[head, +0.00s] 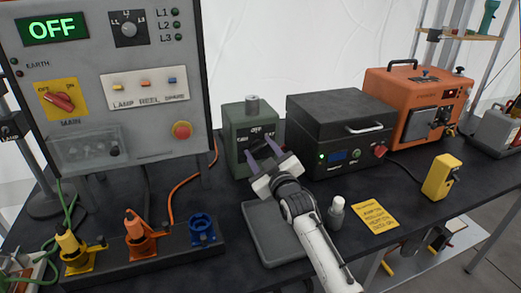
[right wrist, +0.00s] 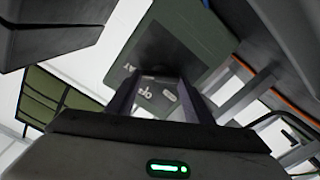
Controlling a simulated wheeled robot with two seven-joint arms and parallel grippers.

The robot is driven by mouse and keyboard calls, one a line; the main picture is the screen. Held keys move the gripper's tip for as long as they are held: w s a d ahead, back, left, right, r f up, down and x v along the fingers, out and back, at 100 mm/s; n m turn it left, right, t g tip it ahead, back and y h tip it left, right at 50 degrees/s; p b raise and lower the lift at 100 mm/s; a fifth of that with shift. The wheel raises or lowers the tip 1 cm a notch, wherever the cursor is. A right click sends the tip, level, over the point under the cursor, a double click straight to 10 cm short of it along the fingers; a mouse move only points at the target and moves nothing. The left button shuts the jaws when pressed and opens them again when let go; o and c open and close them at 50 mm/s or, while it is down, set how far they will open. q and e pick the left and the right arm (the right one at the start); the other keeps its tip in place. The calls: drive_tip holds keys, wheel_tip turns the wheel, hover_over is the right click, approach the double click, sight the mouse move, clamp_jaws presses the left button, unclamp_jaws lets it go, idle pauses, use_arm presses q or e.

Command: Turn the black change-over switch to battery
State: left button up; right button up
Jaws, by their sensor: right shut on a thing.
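The green switch box (head: 237,122) stands on the bench beside the grey control panel, with small white lettering, including what looks like OFF, on its front. My right gripper (head: 262,149) reaches up to that front and is shut on the black change-over switch, mostly hidden by the fingers, so its exact angle cannot be told. In the right wrist view, the two fingers (right wrist: 160,98) stand against the green box (right wrist: 180,45), with a dark plate bearing white marks between them. My left gripper is not in view.
The control panel (head: 105,15) stands at the left, its display reading OFF. A black box (head: 340,115) and an orange generator (head: 420,90) stand right of the green box.

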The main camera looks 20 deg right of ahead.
idle(0.4)
drive_tip(key=o, duration=1.1)
drive_tip(key=shift+c, duration=0.2)
drive_tip(key=s, duration=1)
drive_tip(key=shift+s+d, duration=0.15)
drive_tip(key=shift+d, duration=0.05)
